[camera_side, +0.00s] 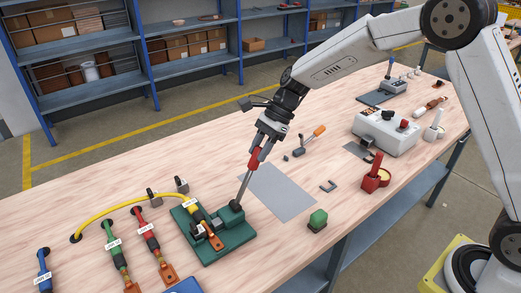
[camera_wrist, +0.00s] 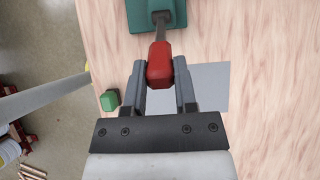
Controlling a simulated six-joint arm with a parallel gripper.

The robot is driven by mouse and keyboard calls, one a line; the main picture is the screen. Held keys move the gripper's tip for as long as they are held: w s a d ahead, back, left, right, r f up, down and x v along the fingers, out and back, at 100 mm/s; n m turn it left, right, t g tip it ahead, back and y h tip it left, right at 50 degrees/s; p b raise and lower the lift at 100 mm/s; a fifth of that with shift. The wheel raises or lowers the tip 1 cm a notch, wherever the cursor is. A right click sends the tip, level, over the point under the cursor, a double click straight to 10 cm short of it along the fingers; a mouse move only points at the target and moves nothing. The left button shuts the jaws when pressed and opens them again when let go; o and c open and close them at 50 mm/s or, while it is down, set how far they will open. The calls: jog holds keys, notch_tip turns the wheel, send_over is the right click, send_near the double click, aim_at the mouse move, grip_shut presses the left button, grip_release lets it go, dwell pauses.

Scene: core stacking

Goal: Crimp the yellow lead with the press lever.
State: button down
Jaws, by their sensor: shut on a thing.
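The press is a green base (camera_side: 232,242) with a grey metal lever (camera_side: 243,188) that tilts up and to the right. The lever's red handle (camera_side: 254,159) is between the fingers of my gripper (camera_side: 261,148). In the wrist view my gripper (camera_wrist: 160,82) is shut on the red handle (camera_wrist: 160,62), and the green base (camera_wrist: 180,15) shows at the top edge. The yellow lead (camera_side: 115,197) arcs from a hole in the table to the press. Its labelled end and copper lug (camera_side: 215,241) lie across the press. How the lug sits in the die is too small to tell.
Blue, green and red leads (camera_side: 147,232) lie left of the press. A grey mat (camera_side: 277,191) lies right of it, with a green block (camera_side: 317,220) nearby.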

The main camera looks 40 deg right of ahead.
jog(key=shift+d+f, duration=0.5)
jog(key=shift+d, duration=0.25)
jog(key=shift+d+f, duration=0.5)
jog(key=shift+d, duration=0.2)
jog(key=shift+d+f, duration=1.55)
jog(key=shift+f, duration=0.15)
jog(key=shift+d+f, duration=0.15)
jog(key=shift+f, duration=0.05)
jog(key=shift+c, duration=1.6)
grip_release()
